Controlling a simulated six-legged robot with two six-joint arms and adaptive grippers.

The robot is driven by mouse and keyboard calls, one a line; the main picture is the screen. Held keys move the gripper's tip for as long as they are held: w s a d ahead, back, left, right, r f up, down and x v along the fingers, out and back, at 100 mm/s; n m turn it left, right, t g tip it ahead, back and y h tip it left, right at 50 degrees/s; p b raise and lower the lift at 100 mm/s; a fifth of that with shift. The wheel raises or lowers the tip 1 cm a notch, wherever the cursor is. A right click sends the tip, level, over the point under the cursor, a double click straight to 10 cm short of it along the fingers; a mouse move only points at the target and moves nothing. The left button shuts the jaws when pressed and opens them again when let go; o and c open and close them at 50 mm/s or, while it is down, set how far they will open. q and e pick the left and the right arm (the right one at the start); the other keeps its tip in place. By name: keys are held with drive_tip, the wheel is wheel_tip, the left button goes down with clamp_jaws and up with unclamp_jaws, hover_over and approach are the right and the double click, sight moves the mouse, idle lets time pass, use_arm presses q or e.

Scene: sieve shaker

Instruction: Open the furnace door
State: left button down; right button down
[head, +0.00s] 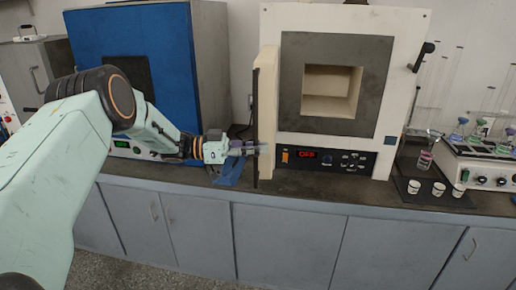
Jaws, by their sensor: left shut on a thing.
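The furnace (411,100) is a cream box at the centre right of the head view. Its door (266,85) stands swung out at the left side, seen nearly edge-on. The square chamber (332,88) inside the dark front frame is exposed and looks empty. My left gripper (258,149) is at the lower part of the door and is shut on it; the exact contact is hard to see. A black lever handle (423,55) sticks out at the furnace's upper right. The display (306,155) reads OFF. My right gripper is out of view.
A blue oven (130,45) stands close on the left, behind my left arm. Small white cups (438,188) stand on a dark mat right of the furnace, beside a white device (486,170) with flasks. The counter's front edge (330,206) has little free room.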

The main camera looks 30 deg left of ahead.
use_arm(q)
drive_tip(key=shift+a, duration=0.1)
drive_tip(key=c, duration=1.4)
unclamp_jaws()
drive_tip(key=v, duration=1.2)
drive_tip(key=shift+s, duration=0.1)
